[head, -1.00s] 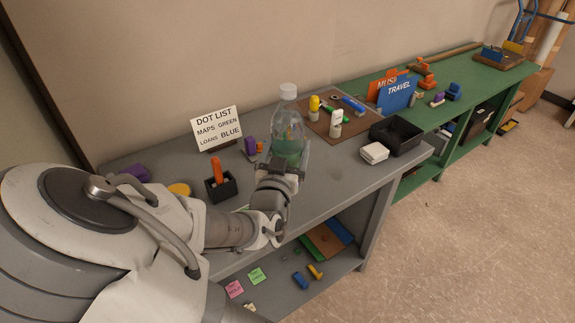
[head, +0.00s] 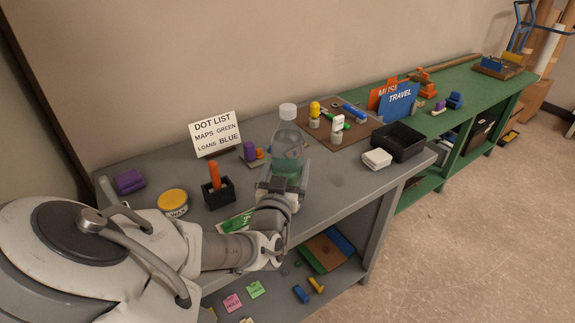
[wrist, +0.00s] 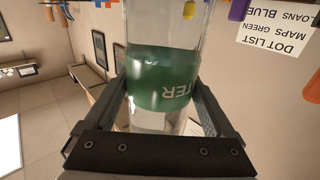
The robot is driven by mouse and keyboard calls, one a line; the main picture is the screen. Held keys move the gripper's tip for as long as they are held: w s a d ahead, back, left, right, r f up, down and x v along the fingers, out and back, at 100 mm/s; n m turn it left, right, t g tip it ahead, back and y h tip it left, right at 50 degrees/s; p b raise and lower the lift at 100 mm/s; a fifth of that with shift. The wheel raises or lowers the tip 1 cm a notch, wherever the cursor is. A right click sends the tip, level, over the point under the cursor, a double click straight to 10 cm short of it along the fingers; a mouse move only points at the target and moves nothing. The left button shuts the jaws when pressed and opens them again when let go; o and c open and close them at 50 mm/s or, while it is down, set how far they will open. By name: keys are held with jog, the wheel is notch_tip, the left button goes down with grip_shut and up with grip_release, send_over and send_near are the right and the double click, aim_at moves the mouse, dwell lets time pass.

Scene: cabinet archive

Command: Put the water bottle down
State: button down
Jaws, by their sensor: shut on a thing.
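The water bottle (head: 287,140) is clear with a white cap and a green label. It stands upright above the grey table (head: 330,185), toward the middle. My gripper (head: 283,180) is shut on its lower part, with one finger on each side. In the wrist view the bottle (wrist: 165,75) fills the space between the fingers of my gripper (wrist: 163,105), and its label partly reads "TER". The bottle's base is hidden behind my gripper in the head view, so I cannot tell whether it touches the table.
Left of the bottle are a dot list sign (head: 215,134), a black holder (head: 218,191) and a wax tin (head: 173,202). To the right are a brown mat (head: 325,141), white cards (head: 377,159) and a black tray (head: 398,139). Bare table lies right of my gripper.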

aim_at(284, 172)
grip_release()
jog(key=shift+r+p, duration=0.45)
jog(key=shift+r, duration=0.05)
jog(key=s, duration=0.3)
jog(key=s+a+p, duration=0.1)
jog(key=s, duration=0.2)
jog(key=s+a+p, duration=0.1)
jog(key=s, duration=0.2)
jog(key=shift+r, duration=0.1)
jog(key=s+p, duration=0.2)
jog(key=p, duration=0.3)
jog(key=shift+s+a+f, duration=0.15)
jog(key=shift+s+f, duration=0.1)
jog(key=shift+s, duration=0.15)
